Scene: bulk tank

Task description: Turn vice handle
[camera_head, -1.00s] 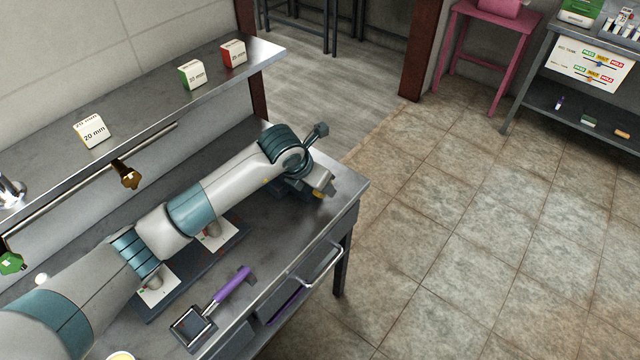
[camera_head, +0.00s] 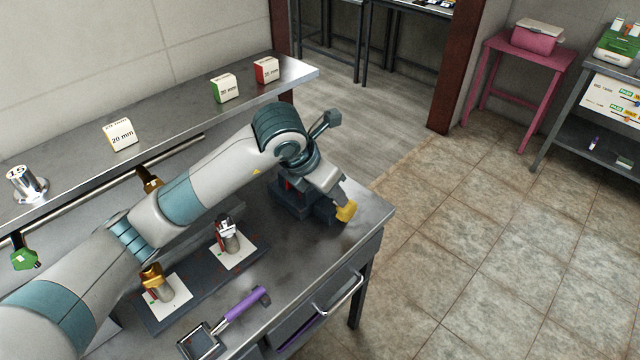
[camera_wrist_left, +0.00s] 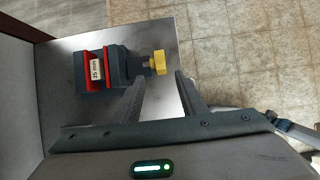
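The vice (camera_head: 291,198) is a dark block near the far right corner of the steel bench, partly hidden by my left arm. The left wrist view shows its body (camera_wrist_left: 117,64), red jaws and a "25 mm" label. Its yellow handle (camera_head: 346,211) sticks out on the right side; it also shows in the left wrist view (camera_wrist_left: 160,62). My left gripper (camera_wrist_left: 160,78) is open, its two fingers apart, with the handle just beyond the gap between the fingertips. I cannot tell whether a finger touches it. My right gripper is not in view.
A dark plate (camera_head: 196,287) with white cards and metal pieces lies on the bench below my left arm. A purple-handled tool (camera_head: 244,305) lies in front. A shelf (camera_head: 170,140) with small labelled boxes runs behind. The drawer handle (camera_head: 339,293) projects at the front.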

